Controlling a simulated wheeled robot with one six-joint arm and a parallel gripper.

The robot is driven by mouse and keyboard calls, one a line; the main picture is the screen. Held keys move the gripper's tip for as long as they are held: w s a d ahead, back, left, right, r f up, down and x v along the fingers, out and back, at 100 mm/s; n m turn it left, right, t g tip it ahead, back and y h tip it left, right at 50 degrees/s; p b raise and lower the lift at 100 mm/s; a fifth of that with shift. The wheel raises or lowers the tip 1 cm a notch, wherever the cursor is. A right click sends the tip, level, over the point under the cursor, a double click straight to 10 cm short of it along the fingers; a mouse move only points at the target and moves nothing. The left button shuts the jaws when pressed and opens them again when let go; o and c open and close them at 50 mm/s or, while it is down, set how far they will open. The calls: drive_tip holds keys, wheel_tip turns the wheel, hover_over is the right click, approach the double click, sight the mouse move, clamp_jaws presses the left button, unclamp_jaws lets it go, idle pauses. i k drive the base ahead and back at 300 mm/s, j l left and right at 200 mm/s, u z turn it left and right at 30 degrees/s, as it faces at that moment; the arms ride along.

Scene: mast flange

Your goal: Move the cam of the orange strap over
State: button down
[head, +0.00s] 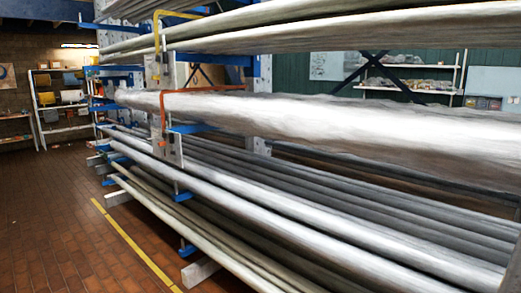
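The orange strap (200,90) lies across the top of the thick wrapped pole bundle on the rack's middle level. Its near end bends down over the front of the bundle (300,118) and hangs by the grey upright. A grey plate (173,151) stands just below the strap's lower end. The strap's cam is too small to make out, so I cannot tell its position. My gripper is not in view.
A yellow strap (157,35) crosses the upper poles. Long poles (330,225) fill the lower levels on blue arms, reaching toward me on the right. A yellow floor line (140,252) runs along the rack. The brick floor (60,225) at left is clear.

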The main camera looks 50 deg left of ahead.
sight(171, 135)
drive_tip(key=u, duration=2.4)
